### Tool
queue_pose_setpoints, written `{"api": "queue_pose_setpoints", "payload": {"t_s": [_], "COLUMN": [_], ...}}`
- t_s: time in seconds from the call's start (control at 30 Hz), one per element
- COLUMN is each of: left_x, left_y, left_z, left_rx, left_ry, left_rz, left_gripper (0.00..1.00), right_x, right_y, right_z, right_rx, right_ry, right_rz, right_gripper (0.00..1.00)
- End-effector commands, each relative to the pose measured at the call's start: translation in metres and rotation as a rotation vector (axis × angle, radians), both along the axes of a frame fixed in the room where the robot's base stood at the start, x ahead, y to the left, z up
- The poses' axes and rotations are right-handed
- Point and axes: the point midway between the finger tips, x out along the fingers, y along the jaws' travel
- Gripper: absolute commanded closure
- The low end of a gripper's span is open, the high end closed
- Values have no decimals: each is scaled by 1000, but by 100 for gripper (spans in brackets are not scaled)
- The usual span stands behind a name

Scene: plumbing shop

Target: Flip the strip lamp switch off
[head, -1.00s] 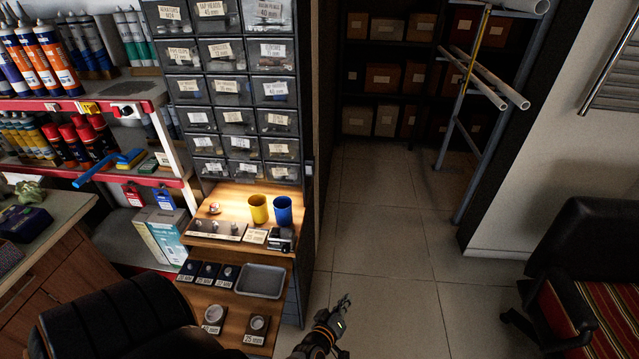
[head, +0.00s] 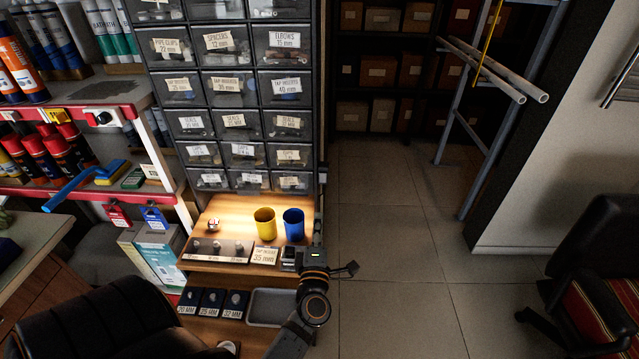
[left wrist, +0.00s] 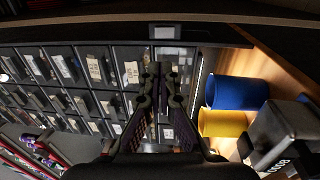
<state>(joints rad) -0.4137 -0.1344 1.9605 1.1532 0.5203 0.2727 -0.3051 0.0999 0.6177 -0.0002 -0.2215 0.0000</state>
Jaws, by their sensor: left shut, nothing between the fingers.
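My left gripper (head: 346,270) is shut and empty, just right of the lit shelf's front corner in the head view. Its closed fingers (left wrist: 163,72) point at the drawer cabinet in the left wrist view. A thin bright strip (left wrist: 200,86), possibly the strip lamp, shows beside the blue cup there. A small grey box (left wrist: 167,32) on a dark edge lies beyond the fingertips; I cannot tell whether it is the lamp switch. The shelf (head: 222,218) is brightly lit from above in the head view. My right gripper is not in view.
A yellow cup (head: 265,226) and a blue cup (head: 293,226) stand on the lit shelf. A grey tray (head: 268,308) lies below it. The drawer cabinet (head: 239,122) rises behind. Open tiled floor (head: 400,260) lies to the right, with a pipe rack (head: 470,130) beyond.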

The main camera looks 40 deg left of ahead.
Motion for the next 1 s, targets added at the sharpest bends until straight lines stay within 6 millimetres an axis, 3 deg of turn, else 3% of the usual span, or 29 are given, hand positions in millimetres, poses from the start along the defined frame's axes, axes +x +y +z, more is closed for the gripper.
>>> {"api": "queue_pose_setpoints", "payload": {"t_s": [0.23,0.6,1.0], "left_x": [39,100,115], "left_y": [24,61,70], "left_z": [10,17,17], "left_rx": [8,4,2], "left_ry": [-2,-1,0], "left_rz": [-2,0,-1], "left_gripper": [100,100,100], "right_x": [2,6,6], "right_y": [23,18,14], "right_z": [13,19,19], "right_rx": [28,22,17], "right_ry": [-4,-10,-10], "right_rz": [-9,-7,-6], "right_gripper": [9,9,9]}}
